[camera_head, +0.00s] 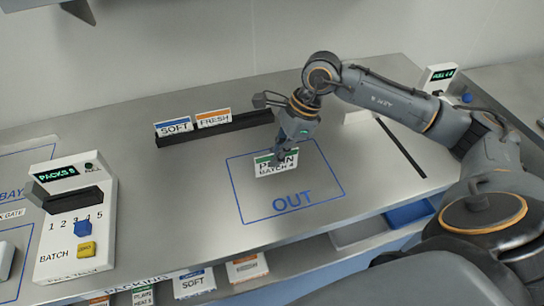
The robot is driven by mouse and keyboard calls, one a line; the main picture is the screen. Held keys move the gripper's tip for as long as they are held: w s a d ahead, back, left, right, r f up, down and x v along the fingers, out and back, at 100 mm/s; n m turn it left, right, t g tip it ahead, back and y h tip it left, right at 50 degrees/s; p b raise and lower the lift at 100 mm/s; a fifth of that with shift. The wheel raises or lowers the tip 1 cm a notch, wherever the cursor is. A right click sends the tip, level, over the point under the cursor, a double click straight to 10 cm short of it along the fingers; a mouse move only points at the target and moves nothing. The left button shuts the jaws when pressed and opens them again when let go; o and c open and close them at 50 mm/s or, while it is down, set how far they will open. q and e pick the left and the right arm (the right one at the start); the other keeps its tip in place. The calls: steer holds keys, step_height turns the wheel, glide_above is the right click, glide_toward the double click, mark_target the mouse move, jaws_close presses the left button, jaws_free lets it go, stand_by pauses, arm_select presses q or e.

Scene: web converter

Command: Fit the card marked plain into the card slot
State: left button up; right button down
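The card marked plain (264,172), white with a green band and "BATCH 4", stands roughly upright over the blue OUT outline on the steel bench. My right gripper (279,159) points down at its top edge, with a finger in front covering part of the word. It appears shut on the card; the far finger is hidden. I cannot tell whether the card's lower edge touches the bench. A long dark slotted rail (244,122) lies behind, to the left. It holds the blue SOFT card (174,127) and orange FRESH card (213,118). My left gripper is not in view.
A white counter console (103,225) with blue and yellow buttons stands at the left. A thin dark strip (402,149) lies right of the OUT outline, partly near my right arm. More cards (194,282) sit below the bench's front edge. The bench around OUT is clear.

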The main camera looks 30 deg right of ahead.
steer(key=w+f, duration=0.2)
steer(key=shift+w+d+f+p, duration=0.1)
steer(key=shift+w+f+p, duration=0.05)
steer(key=shift+f+p, duration=0.25)
step_height(320, 180, down, 3)
steer(key=shift+w+p, duration=0.1)
steer(key=shift+p, duration=0.9)
steer(key=shift+f, duration=0.15)
steer(key=shift+f+b, duration=0.15)
steer(key=shift+b, duration=0.2)
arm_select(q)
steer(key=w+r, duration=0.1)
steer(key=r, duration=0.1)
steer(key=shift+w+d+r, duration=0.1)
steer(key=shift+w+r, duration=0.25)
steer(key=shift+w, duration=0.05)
arm_select(e)
steer(key=c, duration=1.5)
jaws_free()
